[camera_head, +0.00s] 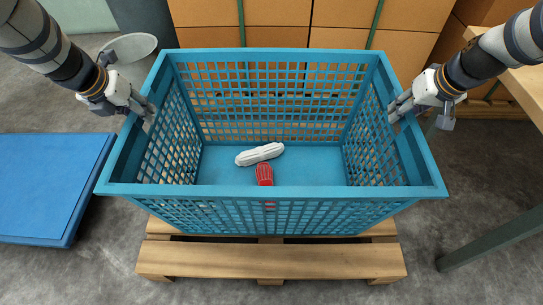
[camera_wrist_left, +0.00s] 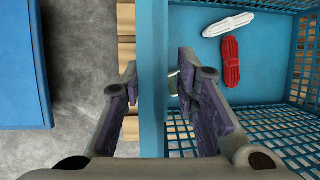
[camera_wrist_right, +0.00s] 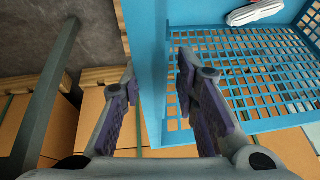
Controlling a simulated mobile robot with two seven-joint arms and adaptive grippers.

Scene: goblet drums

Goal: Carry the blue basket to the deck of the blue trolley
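The blue basket (camera_head: 285,190) is a large open crate with lattice walls, level and centred in the head view, over a wooden pallet (camera_head: 270,262). A white bundle (camera_head: 260,154) and a red bundle (camera_head: 264,174) lie on its floor. The blue trolley's flat deck (camera_head: 50,185) is at the left, bare where it shows. My left gripper (camera_head: 146,108) is at the basket's left rim, its open fingers on either side of the wall (camera_wrist_left: 152,80). My right gripper (camera_head: 396,108) straddles the right rim likewise, fingers apart with a visible gap inside the wall (camera_wrist_right: 150,70).
Stacked cardboard boxes (camera_head: 205,15) stand close behind the basket. A pale round bin (camera_head: 132,47) is at the back left. A table with a dark leg (camera_head: 490,240) is at the right. Grey floor is free between the trolley and the pallet's front left.

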